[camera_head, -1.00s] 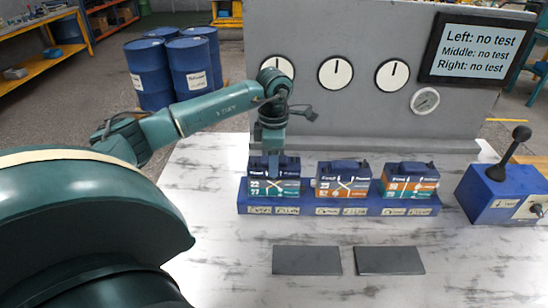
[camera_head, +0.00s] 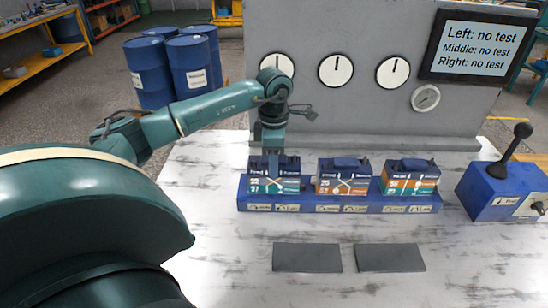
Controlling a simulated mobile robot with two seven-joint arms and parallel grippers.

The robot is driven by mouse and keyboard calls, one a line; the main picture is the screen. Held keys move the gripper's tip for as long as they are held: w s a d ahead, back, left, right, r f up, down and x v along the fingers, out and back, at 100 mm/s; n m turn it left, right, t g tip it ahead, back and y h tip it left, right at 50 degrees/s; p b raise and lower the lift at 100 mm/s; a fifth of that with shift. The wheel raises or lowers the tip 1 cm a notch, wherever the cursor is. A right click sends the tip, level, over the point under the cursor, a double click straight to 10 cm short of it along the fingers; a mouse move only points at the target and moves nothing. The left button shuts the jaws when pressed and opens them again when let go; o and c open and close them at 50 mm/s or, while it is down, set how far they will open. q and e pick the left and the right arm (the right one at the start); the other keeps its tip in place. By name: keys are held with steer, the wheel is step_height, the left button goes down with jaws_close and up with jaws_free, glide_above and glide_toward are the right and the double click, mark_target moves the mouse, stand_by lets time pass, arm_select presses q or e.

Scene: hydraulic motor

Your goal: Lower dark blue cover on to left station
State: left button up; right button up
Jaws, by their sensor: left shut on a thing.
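My left gripper (camera_head: 272,152) is at the left station of the blue rack (camera_head: 330,208), pointing down and shut on the dark blue cover (camera_head: 257,162). The cover sits at the top of the left motor block (camera_head: 275,184), which has a dark and teal printed front. The fingertips are partly hidden, and I cannot tell whether the cover fully touches the block. The middle block (camera_head: 343,182) and right block (camera_head: 409,181) stand in the same rack with dark blue tops. My right gripper is not in view.
Two dark grey plates (camera_head: 307,258) lie on the white table in front of the rack. A blue lever box (camera_head: 503,196) stands at the right. A grey panel (camera_head: 330,105) with dials rises behind, with a screen (camera_head: 476,50) reading "no test" for Left, Middle and Right.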

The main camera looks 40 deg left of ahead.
arm_select(q)
steer(key=shift+f, duration=0.15)
steer(key=o, duration=1.5)
steer(key=shift+f, duration=0.1)
